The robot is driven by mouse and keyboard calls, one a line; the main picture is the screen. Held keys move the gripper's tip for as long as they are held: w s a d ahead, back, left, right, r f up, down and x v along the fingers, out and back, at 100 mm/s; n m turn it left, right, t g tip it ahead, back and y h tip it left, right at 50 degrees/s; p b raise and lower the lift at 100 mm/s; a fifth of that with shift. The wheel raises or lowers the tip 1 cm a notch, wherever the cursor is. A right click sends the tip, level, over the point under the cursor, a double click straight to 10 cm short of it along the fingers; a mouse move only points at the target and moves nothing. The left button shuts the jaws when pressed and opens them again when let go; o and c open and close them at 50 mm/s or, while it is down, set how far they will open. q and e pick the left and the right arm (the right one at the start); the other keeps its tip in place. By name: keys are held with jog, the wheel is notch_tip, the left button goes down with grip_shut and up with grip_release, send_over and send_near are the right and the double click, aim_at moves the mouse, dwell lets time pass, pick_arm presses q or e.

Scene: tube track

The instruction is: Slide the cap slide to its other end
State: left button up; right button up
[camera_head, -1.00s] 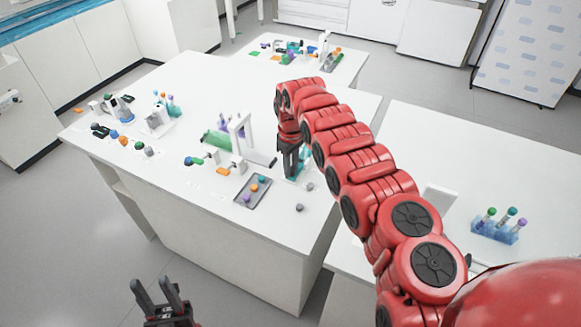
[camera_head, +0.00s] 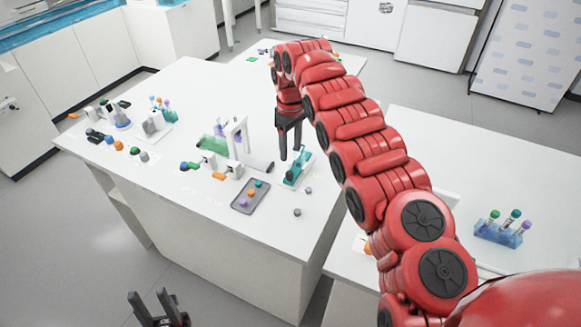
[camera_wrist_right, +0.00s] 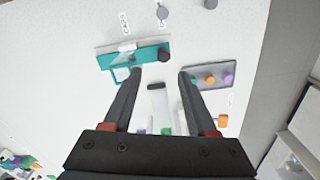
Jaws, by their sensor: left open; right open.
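The cap slide appears to be the teal device (camera_head: 297,170) with a pale base near the table's right edge. In the right wrist view the teal device (camera_wrist_right: 118,64) has a white piece on top, a dark round knob at its right end and a small printed label beside it. My right gripper (camera_head: 290,153) is open and empty, above and just behind the device in the head view. In the wrist view its fingertips (camera_wrist_right: 159,75) are beside the device, apart from it. My left gripper (camera_head: 148,295) is open and empty, low at the front, off the table.
A grey tray (camera_head: 236,203) with coloured caps lies left of the device. A white stand (camera_head: 238,135) and a dark cylinder (camera_head: 259,166) are close by. Small grey caps (camera_head: 298,212) lie in front. A blue tube rack (camera_head: 498,236) stands on the right table.

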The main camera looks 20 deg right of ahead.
notch_tip(320, 180, up, 9)
jog(key=p, duration=0.3)
jog(key=shift+f+p, duration=0.2)
jog(key=shift+p, duration=0.2)
jog(key=shift+d, duration=0.1)
